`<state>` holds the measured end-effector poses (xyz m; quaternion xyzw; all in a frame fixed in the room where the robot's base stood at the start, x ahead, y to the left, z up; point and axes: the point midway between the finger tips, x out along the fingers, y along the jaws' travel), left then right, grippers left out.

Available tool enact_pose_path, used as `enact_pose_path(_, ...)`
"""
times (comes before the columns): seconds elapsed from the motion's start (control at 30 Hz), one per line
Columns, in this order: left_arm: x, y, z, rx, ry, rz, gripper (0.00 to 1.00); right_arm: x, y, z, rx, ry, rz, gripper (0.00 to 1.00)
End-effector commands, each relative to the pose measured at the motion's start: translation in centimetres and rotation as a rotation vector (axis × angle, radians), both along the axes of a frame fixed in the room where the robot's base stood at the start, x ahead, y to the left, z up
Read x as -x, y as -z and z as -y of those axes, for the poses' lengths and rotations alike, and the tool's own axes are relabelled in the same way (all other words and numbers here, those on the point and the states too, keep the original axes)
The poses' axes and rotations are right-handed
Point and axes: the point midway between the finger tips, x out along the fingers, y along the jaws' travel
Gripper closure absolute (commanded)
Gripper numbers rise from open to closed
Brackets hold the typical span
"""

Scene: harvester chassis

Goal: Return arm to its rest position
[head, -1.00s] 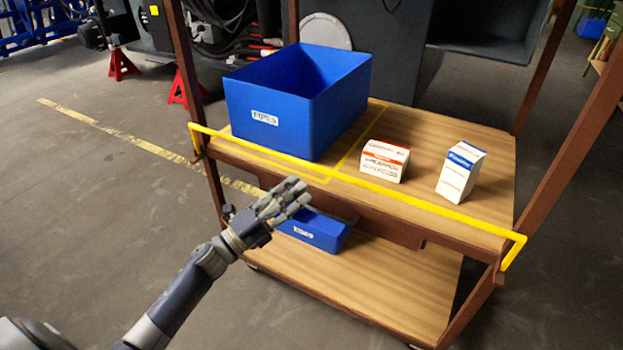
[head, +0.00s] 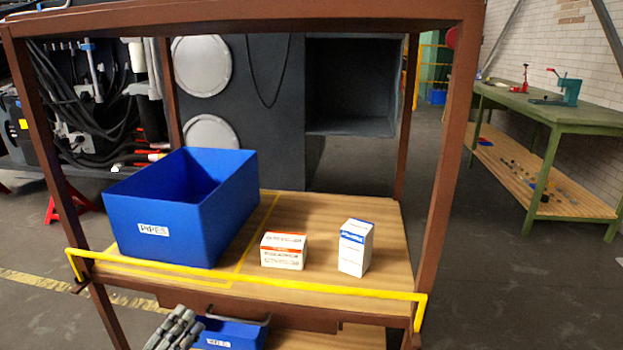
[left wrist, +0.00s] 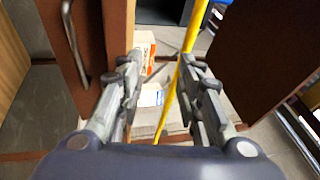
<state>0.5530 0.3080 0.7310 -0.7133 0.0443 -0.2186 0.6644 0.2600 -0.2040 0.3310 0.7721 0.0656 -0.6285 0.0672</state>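My left gripper (head: 172,328) shows at the bottom edge of the head view, in front of the cart's lower shelf and left of the small blue bin; its arm is cut off by the frame. In the left wrist view its fingers (left wrist: 160,85) are spread apart with nothing between them. Beyond them are the yellow rail (left wrist: 184,60), an orange-and-white box (left wrist: 146,50) and a second white box (left wrist: 150,96). My right gripper is in neither view.
The wooden cart shelf (head: 330,215) holds a blue PIPES bin (head: 155,225), an orange-and-white box (head: 284,250) and a blue-and-white box (head: 355,247). A yellow rail (head: 330,291) runs along its front. A small blue bin (head: 232,334) sits below. A green workbench (head: 560,110) stands right.

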Motion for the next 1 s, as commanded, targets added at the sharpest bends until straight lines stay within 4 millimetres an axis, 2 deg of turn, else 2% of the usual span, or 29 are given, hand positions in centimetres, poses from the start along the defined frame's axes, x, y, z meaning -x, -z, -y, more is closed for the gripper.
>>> enact_pose_path(0.13,0.3,8.6,-1.2,0.252,-0.167,-0.300,0.67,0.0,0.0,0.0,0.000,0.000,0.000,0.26)
enact_pose_path(0.27,3.1,17.8,-1.1,0.495,-0.344,-0.604,0.67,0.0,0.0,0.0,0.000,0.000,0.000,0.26)
enact_pose_path(0.3,4.5,20.6,-0.8,0.561,-0.398,-0.695,0.67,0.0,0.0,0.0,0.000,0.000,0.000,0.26)
enact_pose_path(0.37,6.9,24.4,0.0,0.654,-0.479,-0.827,0.67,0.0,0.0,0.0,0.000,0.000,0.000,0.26)
enact_pose_path(0.4,8.7,26.8,0.7,0.710,-0.532,-0.912,0.67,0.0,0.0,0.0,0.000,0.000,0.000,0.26)
enact_pose_path(0.5,13.5,31.8,2.6,0.828,-0.659,-1.106,0.67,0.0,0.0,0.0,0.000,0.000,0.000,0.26)
enact_pose_path(0.6,18.0,35.2,4.7,0.911,-0.768,-1.265,0.67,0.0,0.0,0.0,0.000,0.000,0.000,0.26)
enact_pose_path(0.7,22.0,37.5,6.7,0.970,-0.863,-1.397,0.67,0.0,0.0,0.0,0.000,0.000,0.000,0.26)
enact_pose_path(0.9,29.7,40.1,10.7,1.044,-1.035,-1.627,0.67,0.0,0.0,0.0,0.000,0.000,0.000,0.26)
enact_pose_path(1.0,30.8,40.0,10.2,1.033,-1.050,-1.635,0.67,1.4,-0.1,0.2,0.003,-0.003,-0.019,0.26)
